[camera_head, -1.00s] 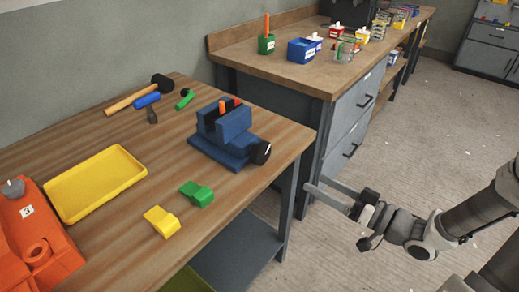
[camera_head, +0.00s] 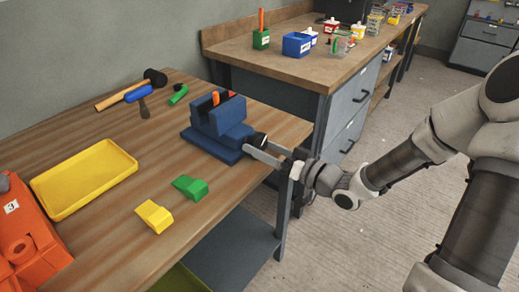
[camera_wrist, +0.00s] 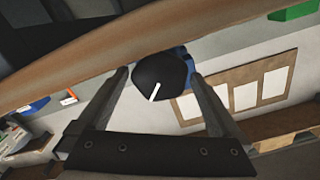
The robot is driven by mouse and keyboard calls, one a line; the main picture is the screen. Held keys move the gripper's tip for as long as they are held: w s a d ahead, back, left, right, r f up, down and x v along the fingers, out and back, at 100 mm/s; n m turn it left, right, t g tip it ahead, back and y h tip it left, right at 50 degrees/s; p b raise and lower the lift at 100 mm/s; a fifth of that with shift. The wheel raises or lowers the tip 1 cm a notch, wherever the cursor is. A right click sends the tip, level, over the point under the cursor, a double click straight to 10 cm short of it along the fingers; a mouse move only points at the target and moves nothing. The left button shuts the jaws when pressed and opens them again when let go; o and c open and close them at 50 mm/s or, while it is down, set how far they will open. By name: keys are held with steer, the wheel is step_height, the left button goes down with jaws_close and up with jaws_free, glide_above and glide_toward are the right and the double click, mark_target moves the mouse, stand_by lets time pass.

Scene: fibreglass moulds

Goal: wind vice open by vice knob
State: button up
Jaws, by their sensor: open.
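The blue vice (camera_head: 217,127) sits on the wooden workbench near its right edge, with something orange between its jaws. Its black vice knob (camera_head: 257,141) faces right, towards my gripper (camera_head: 266,155). In the wrist view the round black knob (camera_wrist: 163,78), with a white mark on its face, shows between the two fingers of my gripper (camera_wrist: 160,88). The fingers are open on either side of it, with visible gaps. I cannot tell whether either finger touches the knob. Part of the vice (camera_wrist: 185,60) shows behind the knob.
On the workbench (camera_head: 110,230) are a yellow tray (camera_head: 84,205), green (camera_head: 190,187) and yellow (camera_head: 154,215) blocks, an orange machine (camera_head: 25,240) and several tools at the back. A second bench (camera_head: 300,75) with drawers stands close behind the vice.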

steer(key=shift+w+a, duration=0.4)
steer(key=shift+a, duration=0.15)
steer(key=c, duration=1.2)
steer(key=shift+o, duration=0.2)
steer(key=shift+n, duration=0.3)
steer(key=n+b, duration=0.3)
steer(key=n, duration=0.2)
steer(key=shift+f, duration=0.15)
steer(key=n+b, duration=0.3)
steer(key=n, duration=0.2)
steer(key=shift+n+b, duration=0.3)
